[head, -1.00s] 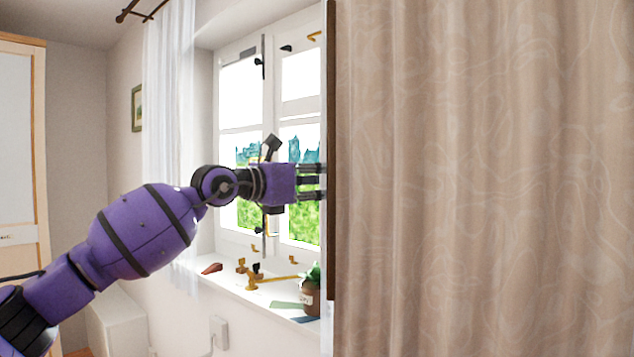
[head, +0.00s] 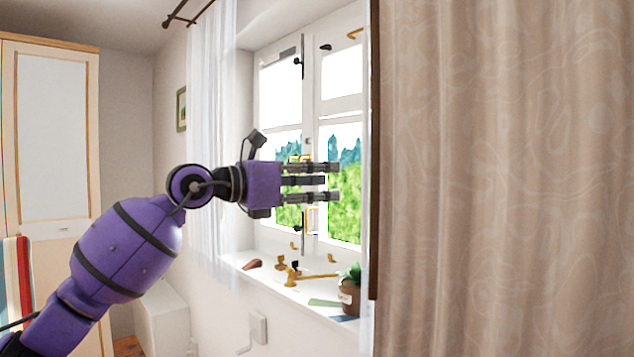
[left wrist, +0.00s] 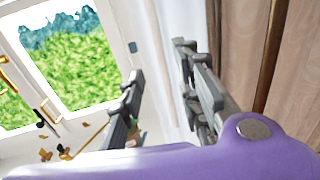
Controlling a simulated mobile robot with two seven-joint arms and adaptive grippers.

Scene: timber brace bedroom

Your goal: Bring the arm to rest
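My left arm is purple with black bands and comes in from the lower left in the head view. Its left gripper (head: 335,181) points right, in front of the window and above the sill. Its dark fingers are spread apart with nothing between them. The left wrist view also shows the left gripper (left wrist: 165,70) with a wide gap between its fingers, near the curtains. My right gripper is in neither view.
The window (head: 310,150) stands behind the gripper. The sill (head: 275,283) holds a potted plant (head: 349,290) and small brass-coloured pieces (head: 291,275). A beige curtain (head: 500,180) fills the right side. A wardrobe (head: 52,140) stands at the left.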

